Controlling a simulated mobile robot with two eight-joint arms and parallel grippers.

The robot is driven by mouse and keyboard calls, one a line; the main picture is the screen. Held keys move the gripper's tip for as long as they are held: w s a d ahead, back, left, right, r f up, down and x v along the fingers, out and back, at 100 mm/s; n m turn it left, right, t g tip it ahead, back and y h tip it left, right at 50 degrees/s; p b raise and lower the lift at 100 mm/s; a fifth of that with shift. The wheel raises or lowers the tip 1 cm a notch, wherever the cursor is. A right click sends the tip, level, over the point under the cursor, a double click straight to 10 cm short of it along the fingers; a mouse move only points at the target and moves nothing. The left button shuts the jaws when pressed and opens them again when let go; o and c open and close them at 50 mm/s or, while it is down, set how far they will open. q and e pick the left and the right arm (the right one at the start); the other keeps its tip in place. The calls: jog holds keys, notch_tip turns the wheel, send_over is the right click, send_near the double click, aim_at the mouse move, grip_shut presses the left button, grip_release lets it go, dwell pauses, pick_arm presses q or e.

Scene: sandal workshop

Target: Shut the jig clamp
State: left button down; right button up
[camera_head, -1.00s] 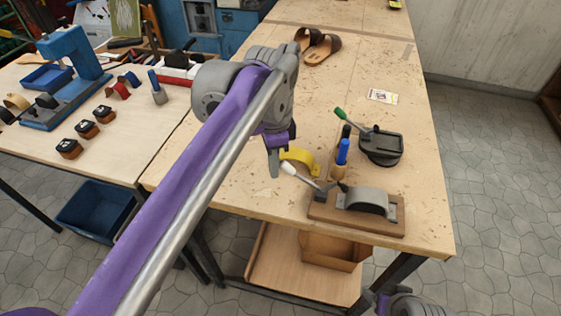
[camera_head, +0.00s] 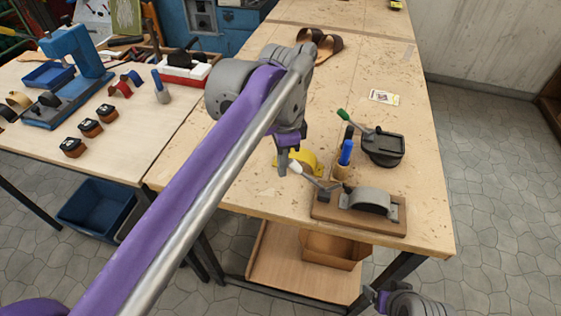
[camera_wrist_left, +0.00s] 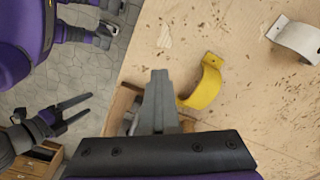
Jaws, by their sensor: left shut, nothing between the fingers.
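The jig clamp (camera_head: 383,217) stands at the front of the near table. It has a brown wooden base and a grey arched form. In the left wrist view the shut fingers (camera_wrist_left: 156,100) hide most of the jig. My right gripper (camera_wrist_left: 74,110) is open, low in front of the table and away from the jig.
A yellow curved strap (camera_head: 305,158) lies behind the lever. A blue-handled tool (camera_head: 345,153) stands behind the jig, and a dark grey device with a green-tipped lever (camera_head: 382,147) sits to its right. Sandals (camera_head: 325,45) lie further back. The table's right side is mostly clear.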

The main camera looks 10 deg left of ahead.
aim_at(300, 166)
pick_arm(q)
jog(key=shift+d+f, duration=0.15)
jog(key=shift+d, duration=0.65)
jog(key=d, duration=0.3)
jog(key=shift+w+r+p, duration=0.2)
jog(key=shift+r+p, duration=0.05)
jog(key=shift+p, duration=0.05)
jog(key=shift+s+a, duration=0.1)
jog(key=shift+a, duration=0.25)
jog(key=shift+a+r, duration=0.1)
jog(key=shift+r, duration=0.1)
jog(key=r+p, duration=0.3)
jog(key=r, duration=0.2)
jog(key=a+r+p, duration=0.1)
jog(key=r+p, duration=0.1)
jog(key=shift+a+r+p, duration=0.1)
jog(key=shift+r+p, duration=0.1)
jog(key=shift+p, duration=0.15)
pick_arm(e)
notch_tip(300, 166, up, 7)
jog(key=w, duration=0.2)
jog(key=shift+d, duration=0.4)
pick_arm(q)
jog(key=shift+f, duration=0.1)
pick_arm(e)
jog(key=shift+s, duration=0.1)
pick_arm(q)
jog(key=shift+s, duration=0.1)
